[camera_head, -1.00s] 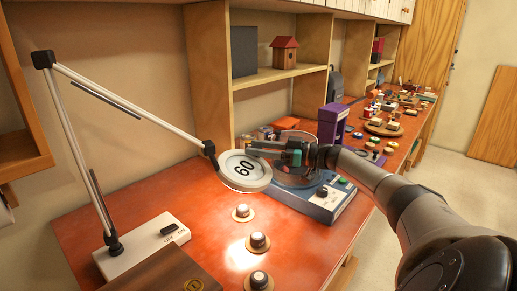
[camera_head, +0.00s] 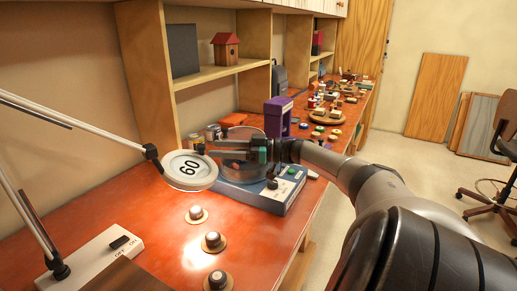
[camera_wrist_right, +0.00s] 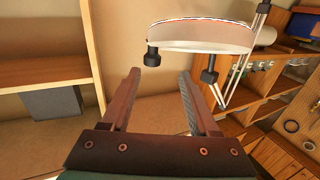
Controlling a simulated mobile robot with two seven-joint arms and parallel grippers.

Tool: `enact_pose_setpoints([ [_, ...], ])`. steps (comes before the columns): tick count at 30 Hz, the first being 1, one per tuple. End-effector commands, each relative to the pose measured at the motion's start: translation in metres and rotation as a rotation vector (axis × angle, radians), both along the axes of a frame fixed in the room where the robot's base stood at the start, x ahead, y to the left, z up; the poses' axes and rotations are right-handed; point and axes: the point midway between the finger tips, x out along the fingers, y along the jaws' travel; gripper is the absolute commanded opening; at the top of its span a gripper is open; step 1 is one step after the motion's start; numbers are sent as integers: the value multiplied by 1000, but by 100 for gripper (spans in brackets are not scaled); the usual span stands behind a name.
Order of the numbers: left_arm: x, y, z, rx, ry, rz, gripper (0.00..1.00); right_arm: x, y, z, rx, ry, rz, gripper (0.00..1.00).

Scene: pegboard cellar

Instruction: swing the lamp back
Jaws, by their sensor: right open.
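The lamp has a round pale head (camera_head: 188,172) marked "60", on a jointed white arm (camera_head: 70,122) that rises from a white switch base (camera_head: 98,258) at the lower left. The head hangs above the red-brown bench. My right gripper (camera_head: 206,150) reaches in from the right, with its fingers at the upper right edge of the head. In the right wrist view the gripper (camera_wrist_right: 160,76) is open and empty between its fingers. The lamp head (camera_wrist_right: 200,38) shows there just beyond the fingertips. I cannot tell whether they touch. My left gripper is not in view.
A blue-grey box with buttons (camera_head: 262,190) stands under my right gripper. A purple holder (camera_head: 278,117) and shelves (camera_head: 222,76) are behind.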

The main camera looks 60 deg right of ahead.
Motion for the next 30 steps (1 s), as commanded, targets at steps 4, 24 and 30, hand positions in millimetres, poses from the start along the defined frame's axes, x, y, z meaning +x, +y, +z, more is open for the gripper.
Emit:
enact_pose_setpoints([
  [4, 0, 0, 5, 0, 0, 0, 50, -18, -10, 0, -2, 6, -1, 61],
  [24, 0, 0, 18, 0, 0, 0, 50, -91, -49, 1, -2, -1, -2, 61],
  [30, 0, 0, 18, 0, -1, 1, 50, -93, -50, 1, -2, -1, -1, 61],
])
